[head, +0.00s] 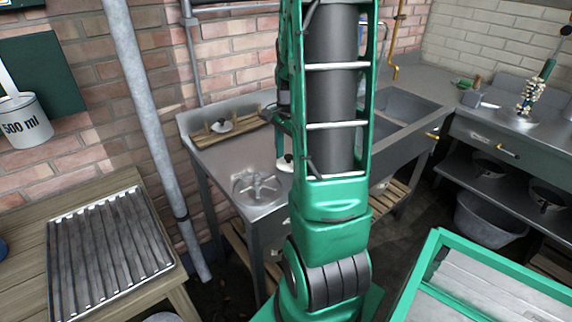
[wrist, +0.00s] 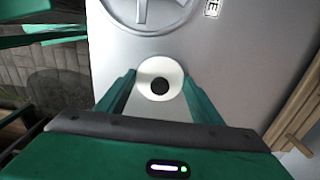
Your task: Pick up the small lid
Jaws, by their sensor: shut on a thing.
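The small lid (wrist: 176,80) is a white disc with a black knob, between the green fingers of my gripper (wrist: 158,82) in the wrist view. The gripper is shut on it. In the head view a white bit of the lid (head: 284,166) shows at the left edge of my arm, over the metal worktop (head: 215,165). My arm hides most of the gripper there. I cannot tell whether the lid touches the worktop.
A spoked metal ring (head: 258,187) lies in front. Sinks (head: 405,107) are to the right, a grey pipe (head: 150,120) to the left, and a green-framed crate (head: 440,240) in the right foreground.

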